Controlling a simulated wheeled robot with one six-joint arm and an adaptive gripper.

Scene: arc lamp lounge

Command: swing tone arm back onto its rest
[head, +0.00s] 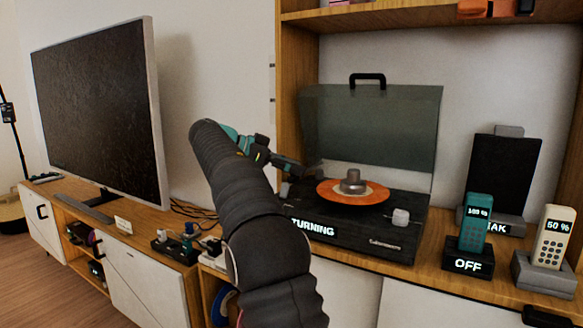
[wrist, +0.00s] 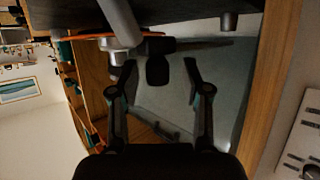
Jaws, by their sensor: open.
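The record player (head: 350,228) stands on the wooden cabinet with its tinted lid raised and a "TURNING" label on its front. An orange record (head: 335,194) lies on its platter, with a grey knob-like piece at the centre. My gripper (head: 305,171) reaches in from the left, at the record's left edge. In the wrist view my gripper (wrist: 153,82) is open, its two fingers apart. A grey tube (wrist: 121,22), which looks like the tone arm, runs in from the top. A dark block (wrist: 158,70) sits between and just beyond the fingertips; contact is unclear. My arm hides the player's left side.
A shelf (head: 420,20) hangs above the player. A teal handset (head: 476,222) and a cream handset (head: 552,237) stand in docks to the right. A television (head: 95,115) and small items are on the left. The raised lid (head: 375,125) stands behind the record.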

